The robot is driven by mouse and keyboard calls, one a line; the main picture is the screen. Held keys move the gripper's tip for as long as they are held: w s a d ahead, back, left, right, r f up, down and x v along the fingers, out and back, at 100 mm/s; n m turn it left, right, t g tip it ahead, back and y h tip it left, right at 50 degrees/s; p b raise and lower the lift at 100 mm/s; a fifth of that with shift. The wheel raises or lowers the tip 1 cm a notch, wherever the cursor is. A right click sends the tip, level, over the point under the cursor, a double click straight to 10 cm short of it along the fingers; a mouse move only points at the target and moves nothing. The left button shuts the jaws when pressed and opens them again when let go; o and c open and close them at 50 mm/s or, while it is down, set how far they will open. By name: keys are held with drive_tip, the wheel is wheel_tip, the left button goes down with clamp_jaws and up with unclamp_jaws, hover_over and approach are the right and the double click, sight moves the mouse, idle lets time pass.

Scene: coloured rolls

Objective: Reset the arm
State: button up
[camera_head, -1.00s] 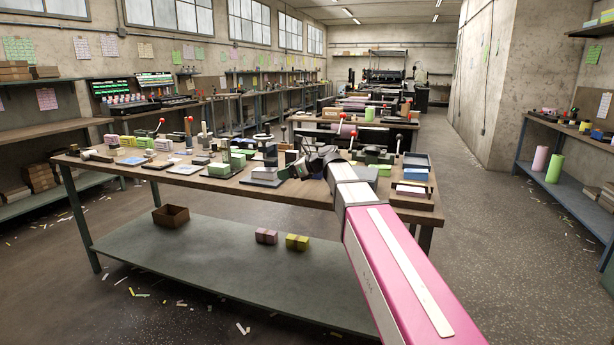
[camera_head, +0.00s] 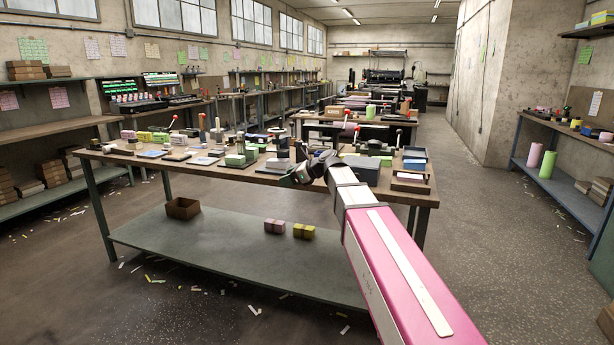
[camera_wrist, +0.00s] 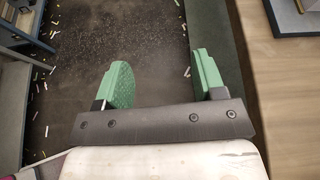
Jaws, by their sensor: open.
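My gripper (camera_wrist: 162,80) shows in the wrist view with its two green fingers spread apart and nothing between them. Below the fingers are the speckled floor and the edge of a lower shelf. In the head view my pink and white arm reaches forward from the lower right. My gripper (camera_head: 290,180) is there small and dark, by the near edge of the wooden workbench (camera_head: 190,170); its fingers are hard to make out at this size. In the wrist view the bench top (camera_wrist: 285,95) lies to the right of the fingers.
The bench holds green blocks (camera_head: 236,160), red-handled tools and a blue-rimmed tray (camera_head: 414,165) at the right. Rolls (camera_head: 547,164) stand on the right shelf. The right-hand floor is open.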

drive_tip(key=s+d+f+n+g+h, duration=0.1)
drive_tip(key=s+d+f+n+h, duration=0.35)
drive_tip(key=f, duration=0.65)
drive_tip(key=s+d+f+n+g+h, duration=0.1)
drive_tip(key=s+d+f+n+h, duration=0.1)
drive_tip(key=s+d+f+n, duration=0.55)
drive_tip(key=s+d+f+n+g+h, duration=0.1)
drive_tip(key=s+d+f+n+h, duration=0.1)
drive_tip(key=s+d+f+n, duration=0.2)
drive_tip(key=s+d+f+n+g+h, duration=0.1)
drive_tip(key=s+d+f+n+h, duration=0.2)
drive_tip(key=s+d+f+n, duration=0.2)
drive_tip(key=s+d+f, duration=0.3)
drive_tip(key=d+f, duration=0.1)
drive_tip(key=f, duration=0.3)
drive_tip(key=shift+s+d+f+h, duration=0.25)
drive_tip(key=shift+s+d+h, duration=0.1)
